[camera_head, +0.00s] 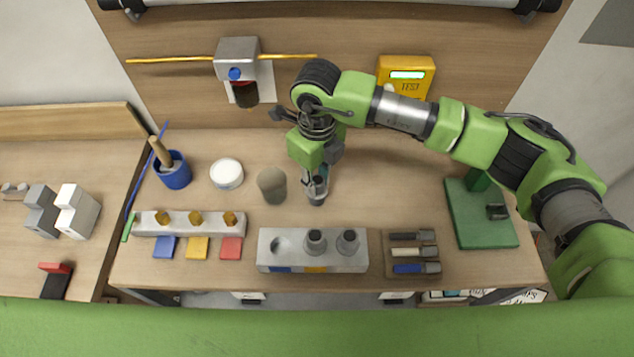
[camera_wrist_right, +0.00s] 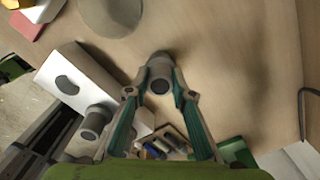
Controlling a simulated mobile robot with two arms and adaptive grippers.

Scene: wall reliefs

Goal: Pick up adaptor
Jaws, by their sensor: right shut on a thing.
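My right gripper (camera_head: 317,180) points down over the middle of the table, behind the white rack, and is shut on a grey cylindrical adaptor (camera_head: 317,198). In the right wrist view the adaptor (camera_wrist_right: 160,80) sits between the two fingertips (camera_wrist_right: 156,94). I cannot tell how far it is above the tabletop. The white rack (camera_head: 330,262) has an empty round hole on its left. Two similar grey adaptors, a middle one (camera_head: 315,242) and a right one (camera_head: 347,241), stand upright in it. My left gripper is not in view.
A grey-brown cylinder (camera_head: 271,184) and a white round dish (camera_head: 227,174) stand left of the gripper. A tool tray (camera_head: 412,277) lies right of the rack. A green stand (camera_head: 481,225) is at the right. A yellow tester (camera_head: 405,73) hangs on the back wall.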

